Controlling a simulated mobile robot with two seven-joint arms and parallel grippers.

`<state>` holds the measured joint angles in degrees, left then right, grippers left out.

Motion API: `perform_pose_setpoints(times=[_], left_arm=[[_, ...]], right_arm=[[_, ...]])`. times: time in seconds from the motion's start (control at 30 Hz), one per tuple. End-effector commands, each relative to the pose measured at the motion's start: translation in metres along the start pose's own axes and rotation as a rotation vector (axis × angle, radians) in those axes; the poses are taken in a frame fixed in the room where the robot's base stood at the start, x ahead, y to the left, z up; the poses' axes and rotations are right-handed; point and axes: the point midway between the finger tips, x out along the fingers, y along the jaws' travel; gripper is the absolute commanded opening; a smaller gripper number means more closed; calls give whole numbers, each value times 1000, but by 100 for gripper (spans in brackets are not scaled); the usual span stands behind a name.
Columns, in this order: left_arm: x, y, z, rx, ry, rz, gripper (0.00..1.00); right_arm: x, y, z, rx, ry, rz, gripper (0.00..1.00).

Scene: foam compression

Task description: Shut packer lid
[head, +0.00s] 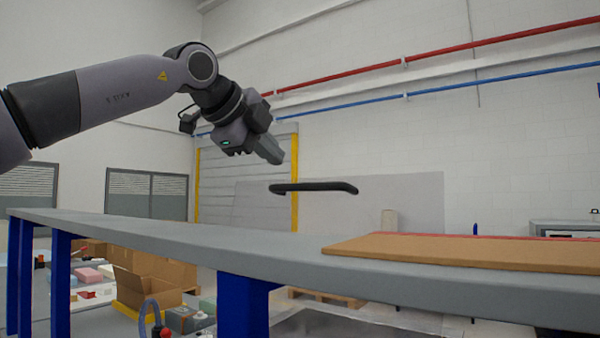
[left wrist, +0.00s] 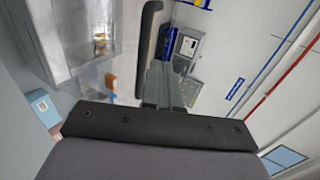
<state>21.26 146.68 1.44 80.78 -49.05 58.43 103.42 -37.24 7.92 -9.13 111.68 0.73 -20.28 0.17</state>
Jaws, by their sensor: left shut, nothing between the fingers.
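A black bar-shaped handle (head: 313,187) shows above the grey worktop in the head view. It looks like the handle of the packer lid; the lid panel itself is not clearly told from the background. My left gripper (head: 270,150) is shut and empty, up and to the left of the handle, pointing down and right. In the left wrist view the shut fingers (left wrist: 163,85) are near the black handle (left wrist: 147,45), which stands just beyond them to the upper left. I see no clear contact. My right gripper is out of view.
A long grey worktop (head: 150,233) on blue legs runs across the front. A brown board (head: 470,251) with a red back edge lies on its right part. Below are an open cardboard box (head: 148,285) and several small items. The air around the handle looks clear.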

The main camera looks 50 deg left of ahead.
Motion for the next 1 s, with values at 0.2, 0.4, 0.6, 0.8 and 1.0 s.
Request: perform_pose_setpoints(times=[0.2, 0.4, 0.6, 0.8, 1.0], left_arm=[[49, 0, 0, 1, -2, 6, 0], [76, -9, 0, 1, -1, 1, 0], [88, -12, 0, 1, 0, -1, 0], [90, -11, 0, 1, 0, -1, 0], [90, -11, 0, 1, 1, 0, 0]], right_arm=[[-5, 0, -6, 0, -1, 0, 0], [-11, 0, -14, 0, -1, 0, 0], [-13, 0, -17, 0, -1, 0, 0], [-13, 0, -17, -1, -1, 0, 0], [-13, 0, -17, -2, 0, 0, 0]])
